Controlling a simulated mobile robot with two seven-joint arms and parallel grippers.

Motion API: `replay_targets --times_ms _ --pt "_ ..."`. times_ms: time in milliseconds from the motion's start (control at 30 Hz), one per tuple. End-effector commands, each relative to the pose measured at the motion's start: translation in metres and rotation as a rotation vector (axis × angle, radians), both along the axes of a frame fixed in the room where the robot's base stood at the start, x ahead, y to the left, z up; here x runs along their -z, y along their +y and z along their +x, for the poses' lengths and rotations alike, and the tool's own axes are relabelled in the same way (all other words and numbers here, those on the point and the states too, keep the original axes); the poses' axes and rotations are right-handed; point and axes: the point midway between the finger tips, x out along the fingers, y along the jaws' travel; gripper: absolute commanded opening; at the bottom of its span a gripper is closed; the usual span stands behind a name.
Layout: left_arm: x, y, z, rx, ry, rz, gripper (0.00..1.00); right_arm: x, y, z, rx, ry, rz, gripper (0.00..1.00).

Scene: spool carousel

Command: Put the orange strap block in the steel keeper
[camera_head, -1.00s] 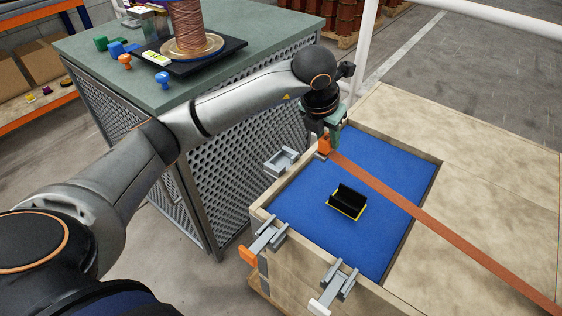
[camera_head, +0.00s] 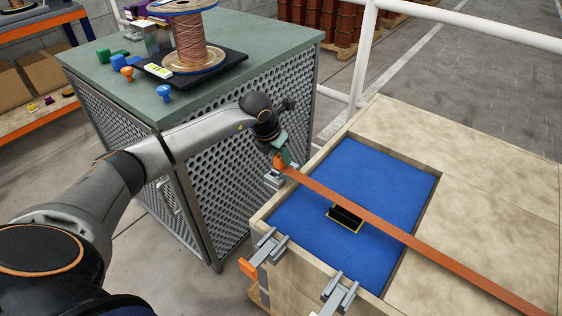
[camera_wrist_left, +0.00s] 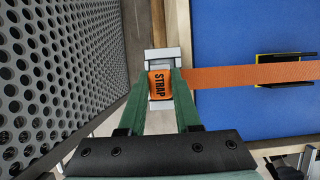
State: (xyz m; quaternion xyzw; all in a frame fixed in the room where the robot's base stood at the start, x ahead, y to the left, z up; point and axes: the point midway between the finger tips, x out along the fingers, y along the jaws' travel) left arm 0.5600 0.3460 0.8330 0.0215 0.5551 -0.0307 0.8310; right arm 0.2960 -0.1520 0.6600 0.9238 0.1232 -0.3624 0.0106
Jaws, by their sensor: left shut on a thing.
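The orange strap block (camera_head: 281,161), marked STRAP, is at the end of a flat orange-brown strap (camera_head: 400,234). My left gripper (camera_head: 280,158) is shut on it; in the left wrist view the block (camera_wrist_left: 160,84) sits between the green fingers. The steel keeper (camera_head: 274,185) is on the left side of the wooden crate, just below the block in the head view. In the left wrist view the keeper (camera_wrist_left: 163,55) shows behind the block, roughly lined up with it. The block appears slightly above it; contact cannot be told. My right gripper is not in view.
The strap crosses the blue pad (camera_head: 300,213) above a black holder with yellow edges (camera_head: 345,217). Two more steel keepers (camera_head: 270,247) (camera_head: 338,291) are on the crate's front edge. A perforated cabinet (camera_head: 235,140) with a copper spool (camera_head: 190,42) stands close to the left.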

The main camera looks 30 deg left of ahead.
Motion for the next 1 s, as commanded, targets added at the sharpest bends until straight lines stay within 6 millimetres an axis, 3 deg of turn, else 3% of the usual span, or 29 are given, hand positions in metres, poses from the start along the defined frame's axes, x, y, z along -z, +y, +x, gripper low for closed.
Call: replay_targets --times_ms 133,467,500,767,1000 --pt "0.021 -0.002 -0.001 0.003 0.002 -0.002 0.0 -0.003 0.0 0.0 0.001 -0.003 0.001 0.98" --pt "0.025 -0.002 0.0 0.004 0.0 -0.002 0.0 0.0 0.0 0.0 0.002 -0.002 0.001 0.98" --pt "0.025 -0.002 0.0 0.004 0.001 -0.002 0.34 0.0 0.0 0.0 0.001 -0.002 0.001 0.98" --pt "0.024 -0.002 0.0 0.003 0.001 -0.002 0.62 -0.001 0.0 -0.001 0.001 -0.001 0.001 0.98" --pt "0.023 -0.002 0.0 0.003 0.001 -0.002 0.62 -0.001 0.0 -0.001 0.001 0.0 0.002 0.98"
